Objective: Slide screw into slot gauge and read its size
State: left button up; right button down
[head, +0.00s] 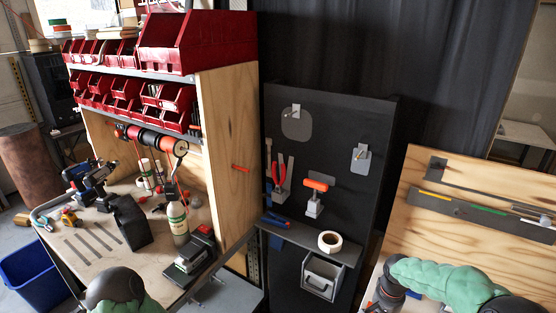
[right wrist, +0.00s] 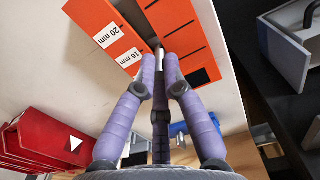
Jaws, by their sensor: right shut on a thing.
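In the right wrist view an orange slot gauge (right wrist: 178,22) has black lines and white labels reading "20 mm" and "16 mm". A narrow gap runs into it beside the 16 mm label. My right gripper (right wrist: 161,66) has purple fingers, closed together at the mouth of this gap. A small grey piece, seemingly the screw (right wrist: 156,44), shows at the fingertips; most of it is hidden by them. I cannot tell how far it sits in the slot. In the head view only parts of my arms show, with neither gripper visible.
In the head view a wooden workbench (head: 100,262) holds tools and a spray bottle (head: 178,222), under red bins (head: 180,45). A black pegboard (head: 330,130) stands at centre and a wooden panel (head: 470,190) at right. Red bins (right wrist: 50,145) also show in the right wrist view.

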jog(key=shift+w+d+r, duration=0.1)
jog(key=shift+w+d, duration=0.55)
jog(key=shift+w, duration=0.35)
dwell(0.7)
jog(key=c, duration=1.3)
grip_release()
jog(key=shift+o, duration=0.2)
